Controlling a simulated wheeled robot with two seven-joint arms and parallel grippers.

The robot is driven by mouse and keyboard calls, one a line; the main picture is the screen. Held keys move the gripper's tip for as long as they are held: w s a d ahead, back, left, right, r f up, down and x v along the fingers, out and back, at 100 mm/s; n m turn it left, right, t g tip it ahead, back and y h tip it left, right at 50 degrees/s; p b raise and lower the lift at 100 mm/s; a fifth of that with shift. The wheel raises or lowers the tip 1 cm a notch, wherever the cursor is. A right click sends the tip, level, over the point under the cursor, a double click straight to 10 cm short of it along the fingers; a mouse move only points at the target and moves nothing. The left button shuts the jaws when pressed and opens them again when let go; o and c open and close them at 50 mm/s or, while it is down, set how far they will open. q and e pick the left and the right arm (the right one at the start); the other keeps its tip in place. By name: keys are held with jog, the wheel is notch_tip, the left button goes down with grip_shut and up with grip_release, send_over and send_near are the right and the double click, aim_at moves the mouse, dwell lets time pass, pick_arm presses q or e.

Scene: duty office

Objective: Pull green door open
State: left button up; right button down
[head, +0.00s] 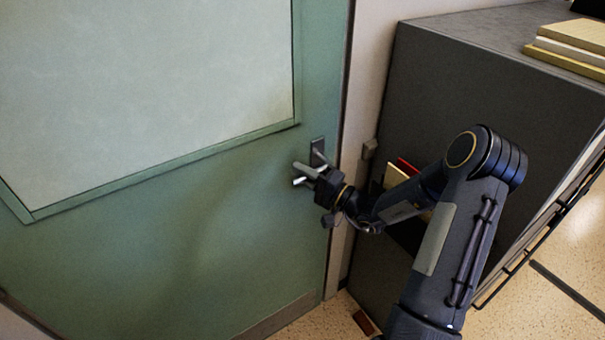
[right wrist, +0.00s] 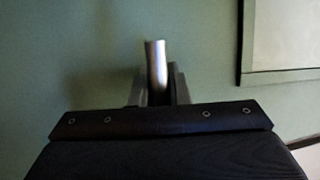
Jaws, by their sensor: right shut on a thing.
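The green door (head: 230,220) with a large pale panel fills the left of the head view, and it looks closed or nearly so in its frame. Its metal lever handle (head: 303,182) sits near the door's right edge, below a dark plate. My right gripper (head: 308,176) is at the handle and shut on it. In the right wrist view the silver handle (right wrist: 156,64) stands between my two fingers (right wrist: 158,88), with the green door (right wrist: 90,50) behind. My left gripper is not in view.
A dark grey cabinet (head: 450,70) stands close to the right of the door frame, beside my right arm. Books or papers (head: 570,45) lie on top. Red and yellow items (head: 400,172) show behind my arm. Speckled floor (head: 330,318) shows below.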

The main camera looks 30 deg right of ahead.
aim_at(292, 179)
jog(key=f+n+b, duration=0.1)
jog(key=n+b, duration=0.1)
jog(key=b, duration=0.2)
jog(key=f+n+g+b, duration=0.1)
jog(key=f+n+b, duration=0.1)
jog(key=b, duration=0.3)
jog(key=d+f+n+g+h+b, duration=0.1)
jog(key=n+b, duration=0.1)
jog(key=b, duration=0.3)
jog(key=shift+f, duration=0.35)
pick_arm(q)
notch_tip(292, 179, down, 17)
jog(key=b, duration=0.2)
pick_arm(e)
jog(key=shift+d+n+g, duration=0.25)
jog(key=shift+n+g, duration=0.25)
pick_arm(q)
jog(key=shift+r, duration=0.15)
pick_arm(e)
jog(key=shift+f, duration=0.1)
